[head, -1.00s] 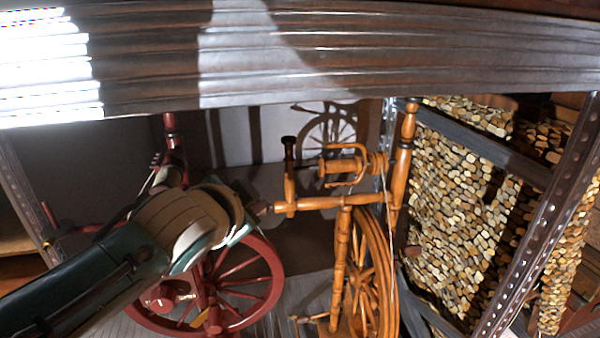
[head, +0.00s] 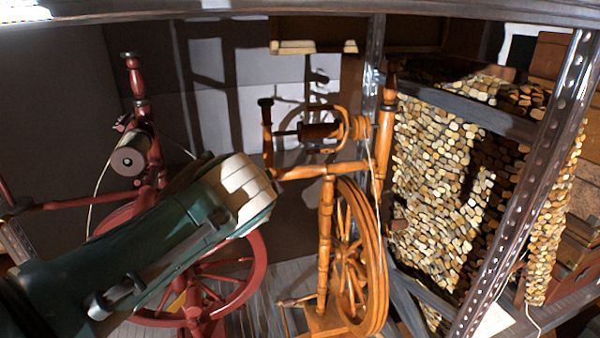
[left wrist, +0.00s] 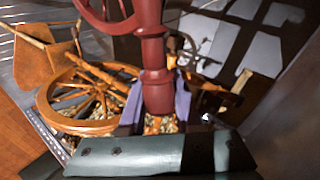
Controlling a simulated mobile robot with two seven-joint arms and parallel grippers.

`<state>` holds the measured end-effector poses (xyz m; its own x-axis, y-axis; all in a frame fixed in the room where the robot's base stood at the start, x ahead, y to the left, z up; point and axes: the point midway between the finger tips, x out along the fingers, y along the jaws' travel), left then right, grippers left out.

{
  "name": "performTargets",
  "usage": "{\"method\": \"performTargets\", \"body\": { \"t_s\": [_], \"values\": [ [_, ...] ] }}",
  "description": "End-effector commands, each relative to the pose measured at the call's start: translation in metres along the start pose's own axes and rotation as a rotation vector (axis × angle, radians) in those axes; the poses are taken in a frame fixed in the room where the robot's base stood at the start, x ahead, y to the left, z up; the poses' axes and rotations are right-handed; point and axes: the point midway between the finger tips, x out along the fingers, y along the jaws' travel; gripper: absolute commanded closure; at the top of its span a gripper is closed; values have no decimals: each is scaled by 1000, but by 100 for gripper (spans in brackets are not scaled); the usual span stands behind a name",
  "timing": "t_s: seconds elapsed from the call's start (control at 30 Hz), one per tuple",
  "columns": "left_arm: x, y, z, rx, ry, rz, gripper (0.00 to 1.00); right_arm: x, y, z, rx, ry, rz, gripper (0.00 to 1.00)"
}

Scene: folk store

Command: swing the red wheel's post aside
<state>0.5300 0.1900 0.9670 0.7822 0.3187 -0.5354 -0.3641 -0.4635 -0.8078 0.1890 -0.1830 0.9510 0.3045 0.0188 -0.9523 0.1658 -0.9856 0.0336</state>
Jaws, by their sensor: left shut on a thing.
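The red spinning wheel (head: 250,255) stands left of centre in the head view, partly hidden behind my left arm. Its dark-capped red post (head: 137,85) rises above the arm, beside a grey-ended bobbin (head: 130,158). In the left wrist view, a thick turned red post (left wrist: 156,60) runs down between the purple-grey fingers of my left gripper (left wrist: 157,103), which is shut on it. Part of the red wheel's rim (left wrist: 105,22) shows above. The fingers are hidden in the head view. My right gripper is in neither view.
An orange spinning wheel (head: 362,255) stands close on the right, with its own post (head: 384,130). A dark beam crosses the top.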

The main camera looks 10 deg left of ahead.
Motion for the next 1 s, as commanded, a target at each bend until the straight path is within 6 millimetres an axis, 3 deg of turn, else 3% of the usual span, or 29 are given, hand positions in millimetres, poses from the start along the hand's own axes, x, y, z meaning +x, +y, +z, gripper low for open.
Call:
{"method": "performTargets", "body": {
  "t_s": [0.23, 0.27, 0.5, 0.8, 1.0],
  "values": [
    [1, 5, 4, 5, -8, 9, 100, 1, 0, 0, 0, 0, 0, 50],
    [1, 5, 4, 5, -8, 9, 65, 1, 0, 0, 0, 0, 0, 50],
    [1, 4, 3, 3, -6, 7, 38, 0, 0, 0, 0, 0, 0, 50],
    [-2, 2, 2, 2, -3, 5, 37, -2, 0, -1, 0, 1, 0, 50],
    [-25, 0, 1, 2, -2, 6, 37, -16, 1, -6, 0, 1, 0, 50]
  ]
}}
